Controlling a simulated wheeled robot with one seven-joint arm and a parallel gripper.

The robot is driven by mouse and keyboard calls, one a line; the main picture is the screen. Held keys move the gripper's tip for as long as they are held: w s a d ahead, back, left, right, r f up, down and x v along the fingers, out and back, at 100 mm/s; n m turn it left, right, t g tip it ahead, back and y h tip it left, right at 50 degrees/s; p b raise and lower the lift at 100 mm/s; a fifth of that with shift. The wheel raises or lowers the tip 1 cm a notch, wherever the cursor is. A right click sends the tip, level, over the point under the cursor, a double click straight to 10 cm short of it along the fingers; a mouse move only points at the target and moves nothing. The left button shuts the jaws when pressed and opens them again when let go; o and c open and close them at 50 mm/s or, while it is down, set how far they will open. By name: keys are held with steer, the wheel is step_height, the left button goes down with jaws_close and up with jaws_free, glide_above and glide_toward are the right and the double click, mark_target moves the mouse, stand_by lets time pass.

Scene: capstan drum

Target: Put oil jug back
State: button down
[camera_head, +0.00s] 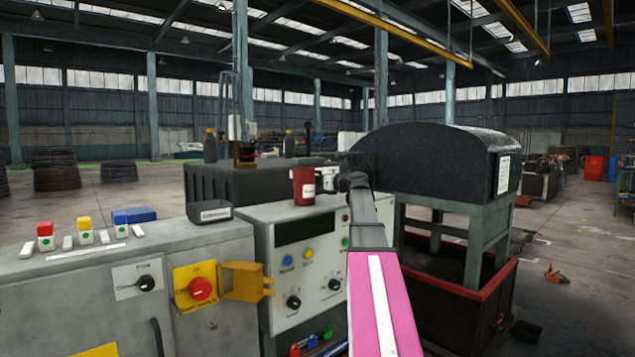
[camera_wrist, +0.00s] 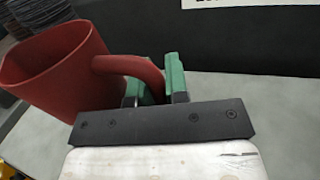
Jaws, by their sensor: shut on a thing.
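The oil jug is an open red vessel (camera_head: 303,187) with a white label, upright near the top of the grey control cabinet. In the wrist view, the jug (camera_wrist: 50,75) fills the left side, slightly tilted in the picture, and its loop handle reaches toward my gripper. My gripper (camera_wrist: 154,84) has green fingers and is shut on that handle. In the head view, my gripper (camera_head: 328,179) is just right of the jug, small and partly hidden by my arm. I cannot tell whether the jug's base touches the cabinet top.
The grey control cabinet (camera_head: 302,258) carries knobs and buttons. A small dark labelled bin (camera_head: 210,212) sits left of the jug. Dark bottles (camera_head: 210,147) stand on a black box (camera_head: 215,185) behind. A black-hooded machine (camera_head: 430,158) stands to the right.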

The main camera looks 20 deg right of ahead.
steer(key=shift+f, duration=0.1)
steer(key=c, duration=1.1)
jaws_free()
steer(key=shift+s, duration=0.15)
steer(key=v, duration=1.1)
steer(key=shift+s+d, duration=0.25)
